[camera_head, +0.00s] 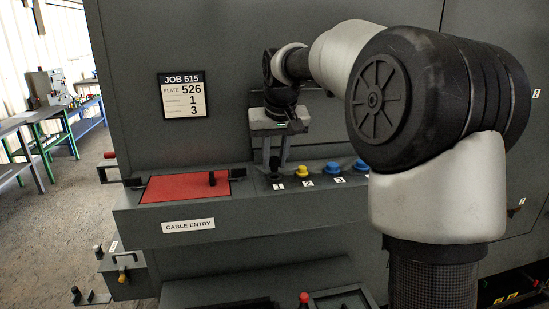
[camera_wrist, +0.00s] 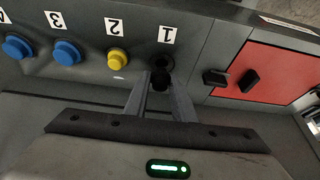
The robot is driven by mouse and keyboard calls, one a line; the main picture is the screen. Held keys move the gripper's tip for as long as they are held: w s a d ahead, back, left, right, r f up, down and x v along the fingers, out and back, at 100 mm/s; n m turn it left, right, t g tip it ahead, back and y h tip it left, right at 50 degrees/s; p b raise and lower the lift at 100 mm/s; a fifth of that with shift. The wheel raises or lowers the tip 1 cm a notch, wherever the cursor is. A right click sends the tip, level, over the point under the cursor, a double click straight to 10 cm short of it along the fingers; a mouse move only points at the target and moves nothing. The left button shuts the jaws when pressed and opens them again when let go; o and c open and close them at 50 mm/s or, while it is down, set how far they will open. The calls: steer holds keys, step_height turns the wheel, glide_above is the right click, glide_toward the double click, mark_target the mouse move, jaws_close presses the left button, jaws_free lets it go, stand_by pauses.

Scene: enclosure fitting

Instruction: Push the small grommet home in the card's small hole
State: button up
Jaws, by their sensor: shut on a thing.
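My gripper (camera_head: 274,168) points down at the shelf's number 1 place. In the wrist view its two fingers (camera_wrist: 160,88) close on a small black grommet (camera_wrist: 161,76) beside the label 1. Whether the grommet still touches its seat is hidden by the fingers. The card (camera_head: 183,96) on the grey wall reads JOB 515, PLATE 526, then 1 and 3; its small row names are unreadable. A red plate (camera_head: 170,188) lies left of my gripper above the CABLE ENTRY label; it also shows in the wrist view (camera_wrist: 275,75). I cannot make out holes in it.
A yellow grommet (camera_head: 301,170) at 2 and blue ones (camera_head: 331,168) at 3 and beyond stand to the right of my gripper. A black upright piece (camera_head: 212,178) rises from the red plate, with a dark clamp (camera_head: 238,173) at its right edge.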

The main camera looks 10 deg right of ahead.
steer(key=shift+f+b, duration=0.5)
steer(key=shift+f, duration=0.5)
stand_by(0.6)
steer(key=o, duration=1.1)
steer(key=p+v, duration=0.1)
steer(key=v, duration=1.6)
steer(key=shift+r, duration=0.3)
